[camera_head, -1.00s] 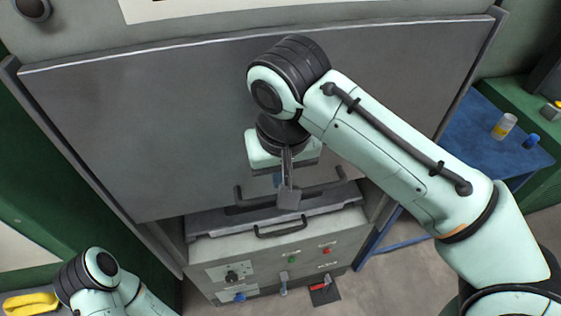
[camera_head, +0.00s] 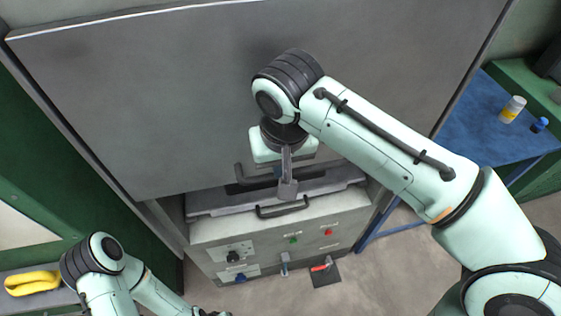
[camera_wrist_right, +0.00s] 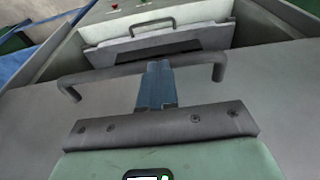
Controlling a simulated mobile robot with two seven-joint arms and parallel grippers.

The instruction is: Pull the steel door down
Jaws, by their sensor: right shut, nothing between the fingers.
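The steel door (camera_head: 130,120) is a large grey panel across the head view. Its lower edge hangs above an opening where a grey tray shows. The dark door handle (camera_head: 239,174) is near that lower edge; it also shows in the right wrist view (camera_wrist_right: 90,81) as a bent bar. My right gripper (camera_head: 287,189) is shut and empty at the handle's middle. In the wrist view its blue fingers (camera_wrist_right: 157,85) cross in front of the bar. I cannot tell whether they touch it. My left gripper is out of view; only arm links show at lower left.
Below the opening is a control panel (camera_head: 260,245) with knobs and buttons, and a tray handle (camera_head: 282,208) just above it. A blue table (camera_head: 490,120) with a bottle (camera_head: 512,109) stands right. A yellow object (camera_head: 32,283) lies lower left. Bare floor shows lower right.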

